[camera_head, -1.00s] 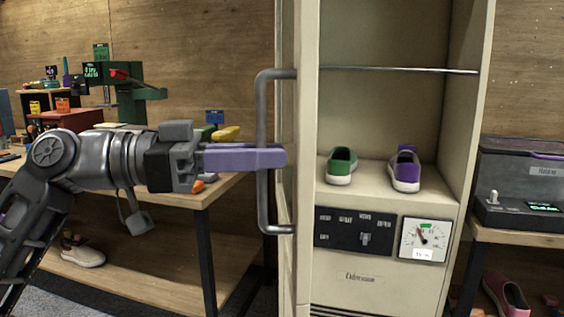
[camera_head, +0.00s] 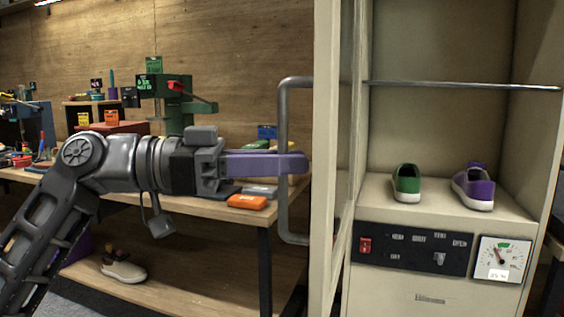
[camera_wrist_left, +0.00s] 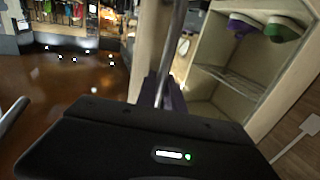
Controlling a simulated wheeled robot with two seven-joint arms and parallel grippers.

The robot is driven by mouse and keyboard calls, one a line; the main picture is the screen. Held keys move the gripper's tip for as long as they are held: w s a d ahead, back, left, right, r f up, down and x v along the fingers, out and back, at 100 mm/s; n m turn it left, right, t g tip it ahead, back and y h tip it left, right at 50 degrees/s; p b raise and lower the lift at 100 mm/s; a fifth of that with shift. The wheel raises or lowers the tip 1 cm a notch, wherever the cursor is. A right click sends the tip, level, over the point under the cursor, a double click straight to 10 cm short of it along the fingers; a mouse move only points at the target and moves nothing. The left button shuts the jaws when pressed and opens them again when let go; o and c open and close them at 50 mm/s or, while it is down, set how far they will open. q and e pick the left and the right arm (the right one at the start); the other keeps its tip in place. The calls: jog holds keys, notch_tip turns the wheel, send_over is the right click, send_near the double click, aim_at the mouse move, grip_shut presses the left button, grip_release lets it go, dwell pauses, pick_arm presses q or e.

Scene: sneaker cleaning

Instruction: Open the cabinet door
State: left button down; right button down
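The cream cabinet (camera_head: 395,283) stands at the right with its front open. Its framed door (camera_head: 325,220) stands swung out at the cabinet's left side, seen nearly edge-on. A grey bar handle (camera_head: 283,112) is on the door's left-facing side. My left gripper (camera_head: 296,163), with purple fingers, is shut on the handle's upright bar. In the left wrist view the bar (camera_wrist_left: 177,45) runs down between the fingers, partly hidden by the gripper body. A green shoe (camera_head: 407,186) and a purple shoe (camera_head: 474,188) stand inside the cabinet. My right gripper is out of view.
A metal rail (camera_head: 460,86) crosses the upper cabinet.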

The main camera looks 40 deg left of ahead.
pick_arm(q)
jog(key=c, duration=1.5)
grip_release()
jog(key=shift+o, duration=0.2)
jog(key=p+v, duration=0.1)
jog(key=v, duration=0.6)
jog(key=shift+s+a, duration=0.3)
jog(key=shift+s, duration=0.05)
